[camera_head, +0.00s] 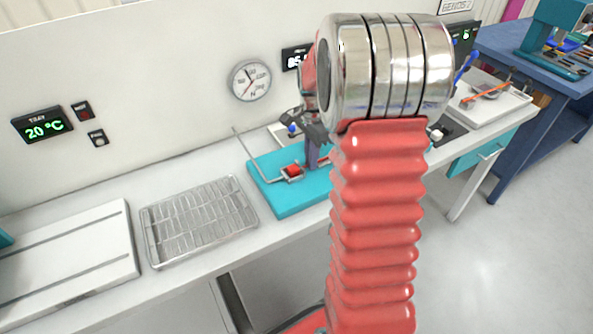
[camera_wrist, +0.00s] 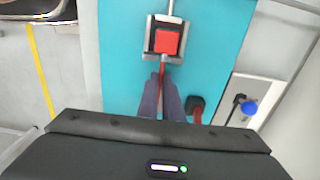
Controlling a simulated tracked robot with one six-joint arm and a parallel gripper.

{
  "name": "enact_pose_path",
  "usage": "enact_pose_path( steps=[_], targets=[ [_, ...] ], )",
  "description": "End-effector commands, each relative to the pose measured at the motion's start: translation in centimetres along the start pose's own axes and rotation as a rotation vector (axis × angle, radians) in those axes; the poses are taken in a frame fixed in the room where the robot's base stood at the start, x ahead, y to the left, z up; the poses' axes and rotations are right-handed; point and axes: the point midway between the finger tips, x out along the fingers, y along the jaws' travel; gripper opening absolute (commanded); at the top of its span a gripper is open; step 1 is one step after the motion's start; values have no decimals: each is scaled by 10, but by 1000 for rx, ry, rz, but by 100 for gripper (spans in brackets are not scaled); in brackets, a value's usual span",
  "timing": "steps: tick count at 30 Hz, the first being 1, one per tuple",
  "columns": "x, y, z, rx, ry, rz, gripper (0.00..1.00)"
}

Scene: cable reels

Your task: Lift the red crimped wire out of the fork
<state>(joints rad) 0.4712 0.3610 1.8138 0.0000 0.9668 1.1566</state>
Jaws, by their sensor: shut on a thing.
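The red crimped wire (camera_wrist: 163,72) shows in the wrist view as a thin red strand running from a grey metal bracket down between my fingers. The bracket, which looks like the fork (camera_wrist: 149,49), holds a red block (camera_wrist: 167,41); the block (camera_head: 293,170) also shows in the head view. My gripper (camera_wrist: 162,82) is shut on the red wire just in front of the bracket, low over the teal board (camera_wrist: 120,60). The wire's crimped end is not clearly visible. In the head view my gripper (camera_head: 313,160) is partly hidden by my red arm.
A black socket (camera_wrist: 195,104) with a red lead is right of my fingers, near a light plate with a blue knob (camera_wrist: 249,108). A wire rack tray (camera_head: 150,238) stands to the left.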

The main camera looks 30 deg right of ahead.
Motion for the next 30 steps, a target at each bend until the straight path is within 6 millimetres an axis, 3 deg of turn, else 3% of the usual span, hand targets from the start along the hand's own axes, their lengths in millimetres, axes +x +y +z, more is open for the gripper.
enact_pose_path(
  steps=[10, 16, 23, 30],
  targets=[
    [-1, 0, 0, 0, 0, -1, 0],
    [-14, -1, 0, 0, 1, -2, 0],
    [-54, -1, 0, -1, 2, -4, 0],
    [-112, -1, 0, -1, 2, -5, 0]
  ],
)
